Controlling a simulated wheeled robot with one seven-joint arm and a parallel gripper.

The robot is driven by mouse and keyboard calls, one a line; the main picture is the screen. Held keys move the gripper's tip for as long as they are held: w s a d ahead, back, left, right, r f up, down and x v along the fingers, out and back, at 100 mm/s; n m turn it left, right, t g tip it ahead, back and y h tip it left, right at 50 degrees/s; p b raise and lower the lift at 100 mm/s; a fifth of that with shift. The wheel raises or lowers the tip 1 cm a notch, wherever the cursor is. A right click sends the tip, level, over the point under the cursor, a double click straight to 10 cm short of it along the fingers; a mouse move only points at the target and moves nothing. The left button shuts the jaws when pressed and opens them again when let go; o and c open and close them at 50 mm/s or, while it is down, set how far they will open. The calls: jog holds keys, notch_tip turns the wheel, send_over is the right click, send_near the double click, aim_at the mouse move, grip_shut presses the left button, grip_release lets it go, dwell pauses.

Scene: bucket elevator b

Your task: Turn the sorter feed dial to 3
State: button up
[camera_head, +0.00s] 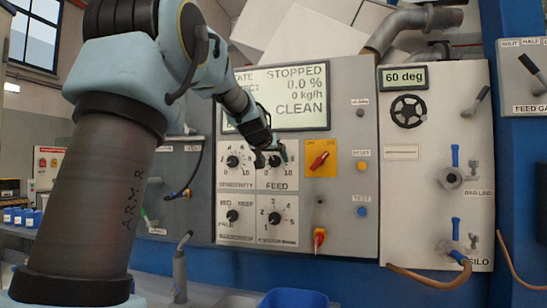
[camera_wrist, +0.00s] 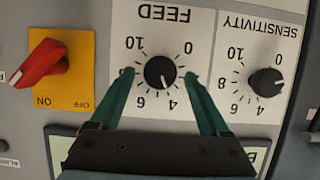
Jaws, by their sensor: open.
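The feed dial (camera_wrist: 160,72) is a round black knob on a white plate marked FEED with a scale from 0 to 10. The wrist view shows it upside down. Its white mark points near the 4. In the head view the dial (camera_head: 276,160) is partly hidden by my gripper (camera_head: 272,157). My gripper (camera_wrist: 159,76) is open, with one green finger on each side of the dial. A gap shows between each finger and the knob. I cannot tell how deep the fingertips are relative to the knob.
The sensitivity dial (camera_wrist: 266,82) sits beside the feed dial. A red rotary switch (camera_head: 319,161) is on an orange plate on the other side. Two more dials (camera_head: 232,215) (camera_head: 275,218) sit below. The display (camera_head: 290,98) above reads STOPPED, 0.0 % and CLEAN.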

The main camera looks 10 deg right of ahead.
jog(key=shift+w+d+f, duration=0.1)
jog(key=shift+w+f, duration=0.05)
jog(key=shift+w, duration=0.1)
grip_shut()
jog(key=shift+f, duration=0.1)
dwell(0.5)
